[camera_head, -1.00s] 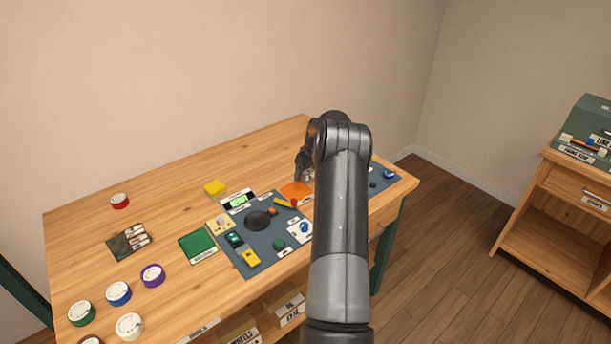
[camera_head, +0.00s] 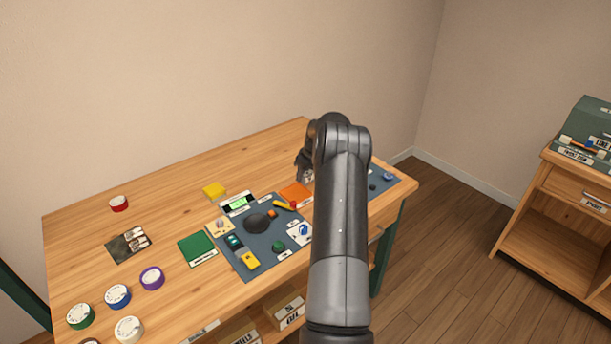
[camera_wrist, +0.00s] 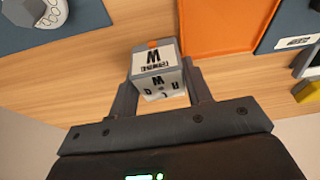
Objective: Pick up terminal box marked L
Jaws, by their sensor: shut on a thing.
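A small grey-and-white box (camera_wrist: 157,83) is between the two fingers of my gripper (camera_wrist: 162,91) in the wrist view. Its top label and its near face both carry a large letter that reads as M, not L. A small orange spot shows at its far edge. My gripper is shut on this box, above the wooden table. In the head view my gripper (camera_head: 304,166) is beside the orange tray, partly hidden by my arm. I cannot make out a box marked L in either view.
An orange tray (camera_wrist: 222,28) lies beside the held box. A blue-grey mat (camera_head: 262,263) holds a dark disc (camera_head: 257,222) and several small parts.

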